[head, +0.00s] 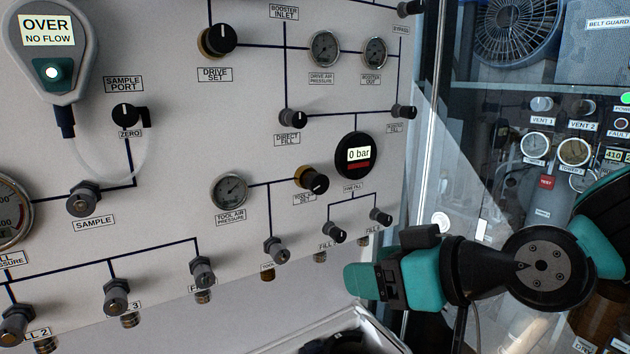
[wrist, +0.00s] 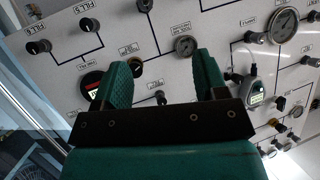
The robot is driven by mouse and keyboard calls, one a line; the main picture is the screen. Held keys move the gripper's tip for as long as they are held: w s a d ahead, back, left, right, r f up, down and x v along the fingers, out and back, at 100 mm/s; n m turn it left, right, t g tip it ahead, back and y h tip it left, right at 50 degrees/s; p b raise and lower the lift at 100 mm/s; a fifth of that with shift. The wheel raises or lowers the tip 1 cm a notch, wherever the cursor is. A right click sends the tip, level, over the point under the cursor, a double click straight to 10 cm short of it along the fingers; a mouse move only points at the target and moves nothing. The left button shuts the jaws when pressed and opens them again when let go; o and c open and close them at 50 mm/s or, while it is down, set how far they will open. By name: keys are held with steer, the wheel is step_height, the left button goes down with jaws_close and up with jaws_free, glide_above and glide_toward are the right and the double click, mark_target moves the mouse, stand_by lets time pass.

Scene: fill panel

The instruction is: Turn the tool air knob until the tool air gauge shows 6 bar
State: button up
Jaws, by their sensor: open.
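The tool air knob (head: 312,179), black with a brass collar, is on the grey panel (head: 230,120), right of the tool air pressure gauge (head: 229,190). The small round gauge's needle shows, but its value is too small to read. My gripper (head: 350,281) is below and to the right of the knob in the head view, apart from it. In the wrist view, my gripper (wrist: 162,62) is open and empty. There the knob (wrist: 135,67) is partly hidden beside the left finger, and the gauge (wrist: 185,46) shows between the fingers.
A black round display (head: 357,154) reading 0 bar is right of the knob. Two fill knobs (head: 335,233) (head: 381,216) and a valve (head: 277,250) stick out below. A glass-fronted cabinet (head: 500,150) is at right. A white-rimmed bin (head: 310,335) is below the panel.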

mark_target(321, 187)
steer(key=w+d+r+m+t+p, duration=0.1)
steer(key=w+r+m+t, duration=0.1)
steer(key=w+r+t, duration=0.35)
steer(key=shift+t, duration=0.55)
steer(key=p+x, duration=0.3)
steer(key=x, duration=0.2)
steer(key=f+p+x, duration=0.1)
steer(key=p+x, duration=0.3)
steer(key=x, duration=0.1)
steer(key=p+x, duration=0.4)
steer(key=x, duration=0.2)
steer(key=shift+w+d+f, duration=0.25)
steer(key=shift+w+d, duration=0.05)
steer(key=shift+w+a+f+p, duration=0.2)
steer(key=shift+w+a+p, duration=0.2)
steer(key=shift+w, duration=0.2)
steer(key=shift+n, duration=0.3)
steer(key=c, duration=0.9)
